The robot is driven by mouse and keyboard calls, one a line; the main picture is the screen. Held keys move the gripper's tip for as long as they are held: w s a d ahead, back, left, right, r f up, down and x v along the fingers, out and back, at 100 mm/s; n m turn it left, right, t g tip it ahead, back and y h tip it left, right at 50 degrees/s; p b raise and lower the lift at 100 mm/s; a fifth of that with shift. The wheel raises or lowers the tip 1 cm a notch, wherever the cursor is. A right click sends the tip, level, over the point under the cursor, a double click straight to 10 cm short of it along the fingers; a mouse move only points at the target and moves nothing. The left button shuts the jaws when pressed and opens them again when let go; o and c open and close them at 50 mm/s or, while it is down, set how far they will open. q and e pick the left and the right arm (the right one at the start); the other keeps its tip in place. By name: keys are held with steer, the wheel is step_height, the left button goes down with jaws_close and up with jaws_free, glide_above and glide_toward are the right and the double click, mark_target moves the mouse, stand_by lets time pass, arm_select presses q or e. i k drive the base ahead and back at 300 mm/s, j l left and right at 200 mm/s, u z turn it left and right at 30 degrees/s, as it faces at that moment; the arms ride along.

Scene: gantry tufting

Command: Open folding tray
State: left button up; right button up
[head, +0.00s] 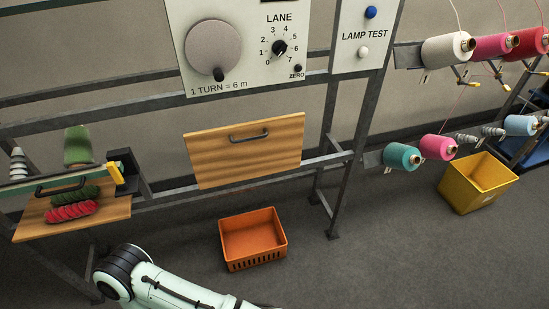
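A wooden panel (222,165) with a dark bar handle (249,137) hangs nearly upright on the grey metal frame, below the control panel. It looks like the folding tray in its folded position. A second wooden board (112,211) at the left lies roughly flat and carries a green bundle (82,195) and a red bundle (71,212); a dark handle (61,187) shows at its back. Part of one of my arms crosses the bottom left, with its end outside the picture. Neither gripper is in view.
An orange crate (253,264) stands empty on the floor below the panel. A yellow bin (460,195) stands at the right, under thread cones on pegs, including a teal one (398,156). Frame posts (333,185) stand right of the panel.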

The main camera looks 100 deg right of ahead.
mark_target(228, 154)
steer(key=z, duration=3.05)
